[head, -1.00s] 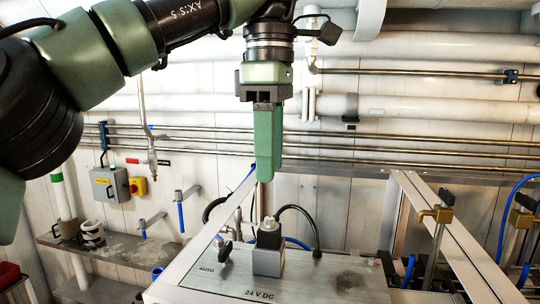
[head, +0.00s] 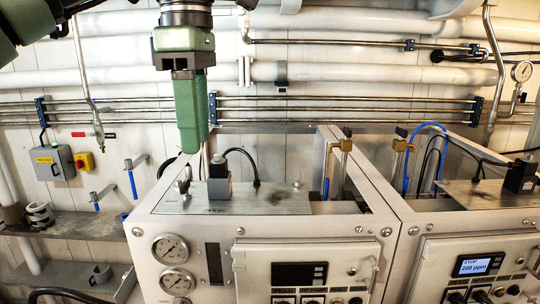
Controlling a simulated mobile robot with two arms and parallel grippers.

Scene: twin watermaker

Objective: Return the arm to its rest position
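My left arm comes in from the upper left of the head view. My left gripper (head: 190,112) hangs straight down with its green fingers seen side-on, so any gap between them cannot be made out. No object shows at its fingertips. It is in front of the back wall, above the left part of the watermaker cabinet (head: 151,223), apart from it. The black plug (head: 219,167) with its cable stands on the cabinet's top plate, a little right of and below the fingertips. My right gripper is not in view.
A second watermaker cabinet with a lit display (head: 478,265) stands at the right. Brass valves (head: 342,146) and blue hoses rise behind the cabinets. Pressure gauges (head: 171,248) face forward. A shelf (head: 85,225) is at the left. Steel pipes run along the wall.

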